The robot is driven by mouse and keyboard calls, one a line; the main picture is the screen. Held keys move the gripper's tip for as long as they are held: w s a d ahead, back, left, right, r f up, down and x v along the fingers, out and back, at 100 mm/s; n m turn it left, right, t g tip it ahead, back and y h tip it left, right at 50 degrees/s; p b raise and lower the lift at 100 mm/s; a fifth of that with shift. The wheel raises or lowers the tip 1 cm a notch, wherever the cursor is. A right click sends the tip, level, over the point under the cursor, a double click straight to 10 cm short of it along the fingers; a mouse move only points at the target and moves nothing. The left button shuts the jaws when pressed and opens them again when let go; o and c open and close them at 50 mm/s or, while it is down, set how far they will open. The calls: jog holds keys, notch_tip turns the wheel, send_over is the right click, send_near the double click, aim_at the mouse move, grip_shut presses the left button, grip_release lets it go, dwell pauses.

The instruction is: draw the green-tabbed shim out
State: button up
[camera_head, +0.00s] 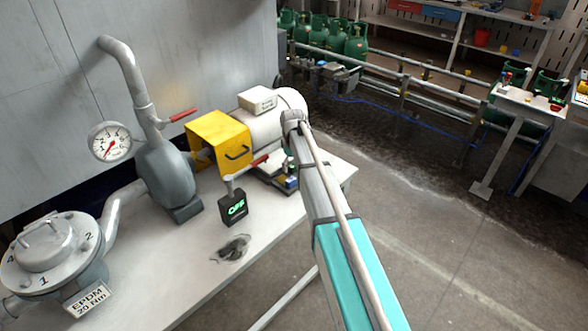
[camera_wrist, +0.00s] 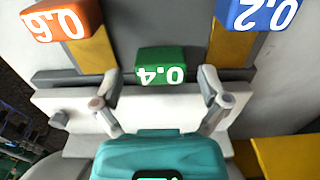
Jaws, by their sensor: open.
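The green tab (camera_wrist: 160,62) marked 0.4 shows in the middle of the wrist view, at the edge of pale grey metal. My gripper (camera_wrist: 160,84) is open and empty, with one finger to the left of the green tab and one to the right, apart from it. An orange tab (camera_wrist: 66,21) marked 0.6 is to its left and a blue tab (camera_wrist: 258,14) marked 0.2 to its right. The shim behind the green tab is mostly hidden. In the head view, small coloured tabs sit under the motor (camera_head: 270,125), partly behind my arm.
A yellow guard (camera_head: 220,141), a pump (camera_head: 168,172) and a black box with a green lit display (camera_head: 233,208) stand on the bench (camera_head: 185,262). A red-handled lever rises near the box. A dark smudge lies in front of it. Open floor (camera_head: 450,250) is to the right.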

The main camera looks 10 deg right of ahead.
jog(key=shift+f, duration=0.1)
dwell(0.3)
grip_shut()
jog(key=shift+s+d, duration=0.8)
jog(key=shift+s, duration=0.25)
jog(key=shift+s+d, duration=0.75)
jog(key=shift+s, duration=0.25)
jog(key=shift+c, duration=0.4)
grip_release()
jog(key=shift+o, duration=0.4)
